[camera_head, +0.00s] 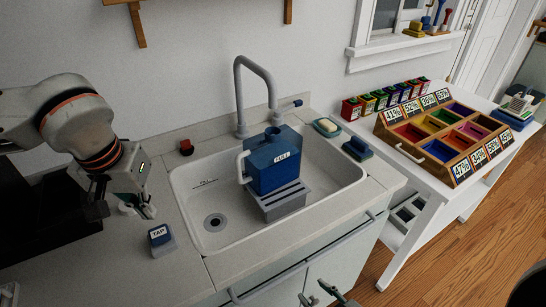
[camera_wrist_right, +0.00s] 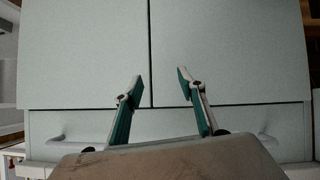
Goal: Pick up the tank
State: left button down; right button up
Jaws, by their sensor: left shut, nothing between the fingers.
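The blue tank (camera_head: 270,172) stands in the white sink on a grey slotted block (camera_head: 284,201), under the faucet. It has a pale handle on its left side and a label that seems to read "FULL". My left gripper (camera_head: 148,212) is shut and empty above the counter left of the sink, apart from the tank. My right gripper (camera_head: 326,299) shows partly at the bottom edge of the head view, in front of the cabinet. In the right wrist view my right gripper (camera_wrist_right: 160,80) is open, with nothing between its fingers and cabinet doors beyond.
A grey faucet (camera_head: 240,95) arches over the sink (camera_head: 183,192). A block labelled "TAP" (camera_head: 161,240) sits on the counter near my left gripper. A wooden organiser (camera_head: 440,160) stands on the side table.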

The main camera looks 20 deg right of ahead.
aim_at(272, 157)
jog(key=k+l, duration=0.8)
jog(key=l, duration=0.15)
